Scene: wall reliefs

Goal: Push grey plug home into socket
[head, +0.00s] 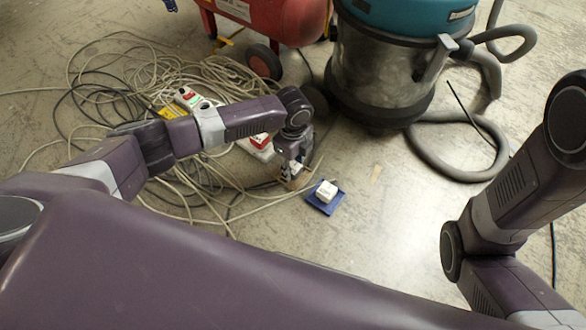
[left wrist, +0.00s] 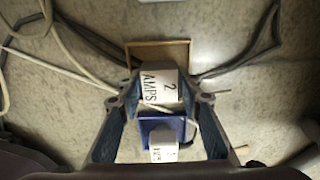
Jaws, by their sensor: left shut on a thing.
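My left gripper (head: 295,170) points down at the floor left of a blue plate. In the left wrist view, its two fingers (left wrist: 162,95) are closed on the sides of a grey plug (left wrist: 172,98) with a white label reading "2 AMPS". A tan square plate (left wrist: 158,50), perhaps the socket, lies under or just beyond the plug. The plug covers the plate's middle, so I cannot tell whether the plug sits in it or above it. In the head view the gripper hides most of the plug. My right gripper is out of view.
A blue plate (head: 315,203) with a white labelled block (head: 327,190) stands close to the gripper's right. Tangled cables (head: 150,75) and a power strip (head: 187,97) lie left. A red machine (head: 275,20) and a vacuum (head: 385,75) with hose stand behind.

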